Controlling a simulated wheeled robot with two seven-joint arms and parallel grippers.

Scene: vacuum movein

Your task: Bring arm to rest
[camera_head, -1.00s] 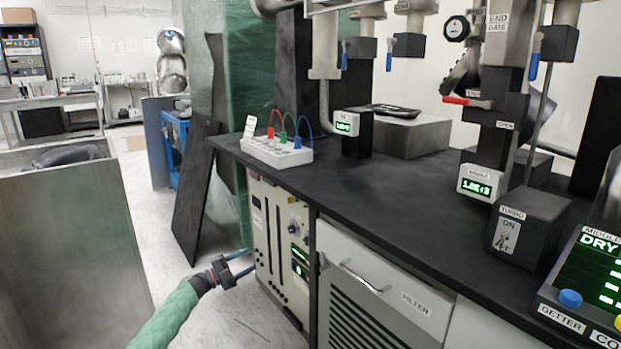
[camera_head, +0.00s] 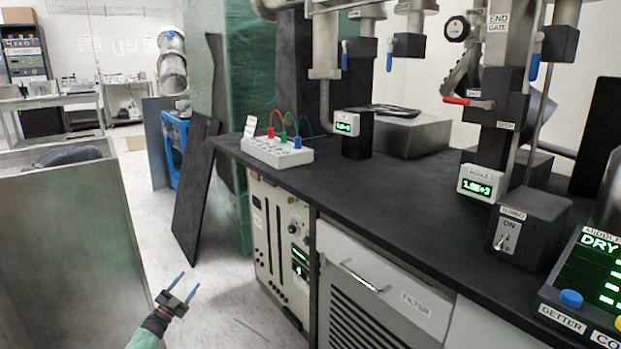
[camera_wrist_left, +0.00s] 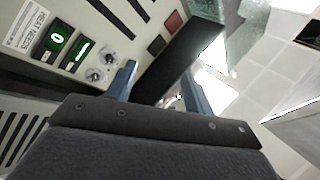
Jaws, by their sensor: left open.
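My left gripper (camera_head: 179,286) is low at the lower left of the head view, over the pale floor. It is open and empty, with its two blue fingers apart. It is left of the cream control panel (camera_head: 279,248) below the bench and does not touch it. In the left wrist view, the blue fingers (camera_wrist_left: 158,88) stand apart with nothing between them, and the panel with green displays (camera_wrist_left: 58,38) fills the upper left. My right arm and gripper are not in view.
The black bench (camera_head: 400,205) carries a cable box (camera_head: 277,151), the turbo switch box (camera_head: 528,222) and valve pipework. A metal-sided bin (camera_head: 70,250) stands at the left. A dark board (camera_head: 194,190) leans near the bench. Open floor lies between them.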

